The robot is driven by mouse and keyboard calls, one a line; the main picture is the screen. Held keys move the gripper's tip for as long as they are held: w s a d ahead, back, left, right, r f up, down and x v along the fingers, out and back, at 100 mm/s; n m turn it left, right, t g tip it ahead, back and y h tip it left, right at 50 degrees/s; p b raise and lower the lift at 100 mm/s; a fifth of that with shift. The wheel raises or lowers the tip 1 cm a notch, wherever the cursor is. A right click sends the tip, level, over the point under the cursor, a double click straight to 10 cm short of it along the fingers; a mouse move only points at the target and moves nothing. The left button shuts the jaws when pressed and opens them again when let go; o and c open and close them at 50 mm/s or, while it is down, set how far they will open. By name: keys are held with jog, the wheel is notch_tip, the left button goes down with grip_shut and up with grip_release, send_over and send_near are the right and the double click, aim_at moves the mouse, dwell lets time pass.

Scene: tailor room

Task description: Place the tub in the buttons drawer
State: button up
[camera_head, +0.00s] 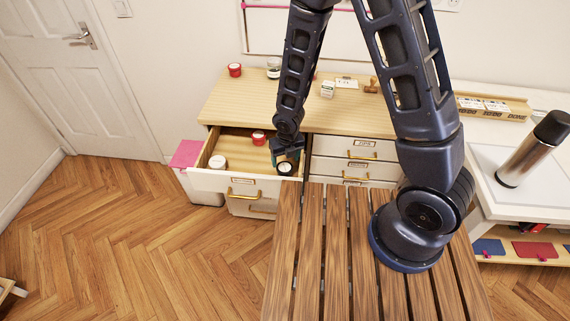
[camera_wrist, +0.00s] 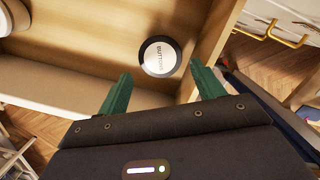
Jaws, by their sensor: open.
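The tub, dark with a white lid reading "BUTTONS" (camera_wrist: 159,56), sits inside the open drawer (camera_head: 213,179), near its right front corner. It also shows in the head view as a dark tub (camera_head: 285,169) just below my gripper (camera_head: 284,160). In the wrist view my gripper (camera_wrist: 160,74) is open, its two green fingers apart, with the tub beyond and between the tips. Nothing is held. The label on the drawer front is too small to read in the head view.
The drawer also holds a white-lidded tub (camera_head: 217,162) and a red one (camera_head: 258,138). Closed drawers (camera_head: 352,154) stand to the right. Another red tub (camera_head: 235,70) and small items stand on the wooden top (camera_head: 225,105). A slatted table (camera_head: 310,260) lies in front.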

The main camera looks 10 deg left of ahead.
aim_at(286, 170)
jog(key=shift+s+d+r, duration=0.1)
jog(key=shift+s+r, duration=0.05)
jog(key=shift+r, duration=1.1)
jog(key=shift+s+d+r, duration=0.1)
jog(key=shift+s+r, duration=0.05)
jog(key=shift+r, duration=1.1)
jog(key=shift+w, duration=0.1)
jog(key=w+d+r+m+t, duration=0.1)
jog(key=w+d+r+m, duration=0.3)
jog(key=d+r+m, duration=0.65)
jog(key=w+d+r+m+t, duration=0.1)
jog(key=w+d+r+m, duration=0.3)
jog(key=d+r+m, duration=0.6)
jog(key=s+d+r+m, duration=0.6)
jog(key=d+r+m, duration=0.1)
jog(key=m, duration=0.3)
jog(key=s+d+r+m+t, duration=0.1)
jog(key=s+d+r+m, duration=0.4)
jog(key=d+r+m, duration=0.3)
jog(key=m, duration=0.3)
jog(key=shift+s+d+h, duration=0.15)
jog(key=shift+s+h, duration=0.15)
jog(key=shift+s, duration=0.1)
